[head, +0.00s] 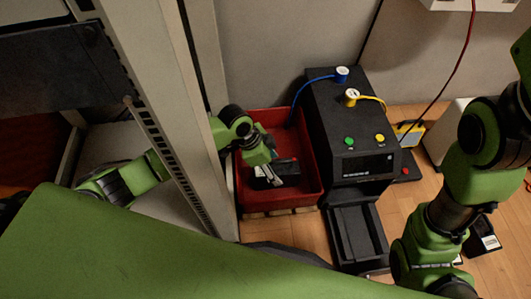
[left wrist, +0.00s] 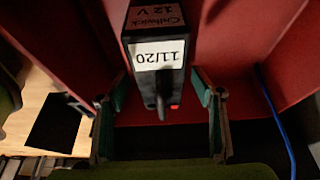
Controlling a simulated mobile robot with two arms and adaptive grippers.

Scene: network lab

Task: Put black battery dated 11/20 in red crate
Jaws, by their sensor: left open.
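My left gripper (left wrist: 160,112) is open, with one finger on each side of the battery's lower end in that view. In the head view my left gripper (head: 267,172) reaches down into the crate at the battery. Whether the battery rests on the crate floor is hidden. My right gripper is out of view.
The black machine (head: 350,115) with blue and yellow cables and colored buttons stands right of the crate, its black tray (head: 356,236) in front. The rack post (head: 165,110) crosses before my left arm. Another black item with a white label (head: 488,242) lies at right.

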